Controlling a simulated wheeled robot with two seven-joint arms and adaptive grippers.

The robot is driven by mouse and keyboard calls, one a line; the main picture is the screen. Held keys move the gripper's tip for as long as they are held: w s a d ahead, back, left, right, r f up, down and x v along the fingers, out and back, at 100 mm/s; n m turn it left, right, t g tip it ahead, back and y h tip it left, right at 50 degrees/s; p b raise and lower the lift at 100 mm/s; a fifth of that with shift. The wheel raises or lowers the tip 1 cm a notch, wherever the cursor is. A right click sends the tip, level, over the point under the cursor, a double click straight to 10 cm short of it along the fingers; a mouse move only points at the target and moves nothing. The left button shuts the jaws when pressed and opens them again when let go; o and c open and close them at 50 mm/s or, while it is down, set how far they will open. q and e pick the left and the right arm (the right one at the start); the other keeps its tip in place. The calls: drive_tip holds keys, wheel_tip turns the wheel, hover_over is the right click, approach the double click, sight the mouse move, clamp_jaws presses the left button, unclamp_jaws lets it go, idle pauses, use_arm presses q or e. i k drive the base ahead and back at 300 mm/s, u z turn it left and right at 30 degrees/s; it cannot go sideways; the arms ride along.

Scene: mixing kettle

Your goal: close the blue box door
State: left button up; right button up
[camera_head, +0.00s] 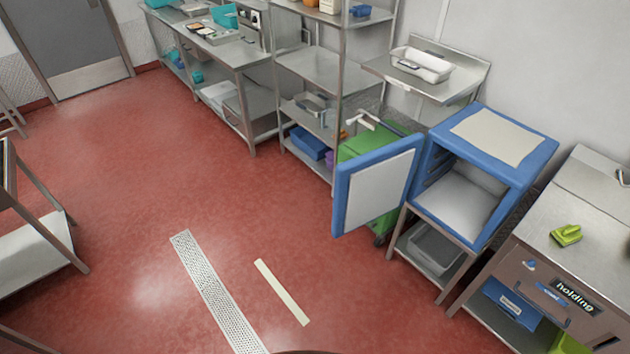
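The blue box (497,135) stands on a metal stand at the right of the head view. Its front is open and its pale interior shows, with no contents that I can make out. Its door (377,187), blue-rimmed with a light grey panel, is hinged at the box's left front edge and swung wide open to the left. Neither of my grippers is in view.
A green cart or bin (372,148) stands behind the door. A metal bench (545,270) with a green brush (566,236) is at the right. Metal shelving (315,70) lines the back wall. The red floor (190,150) in front is clear, with a drain grate (215,290).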

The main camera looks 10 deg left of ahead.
sight(369, 186)
drive_tip(key=u, duration=1.1)
drive_tip(key=i, duration=3.25)
drive_tip(key=z, duration=3.7)
drive_tip(key=i, duration=0.1)
drive_tip(key=u, duration=0.2)
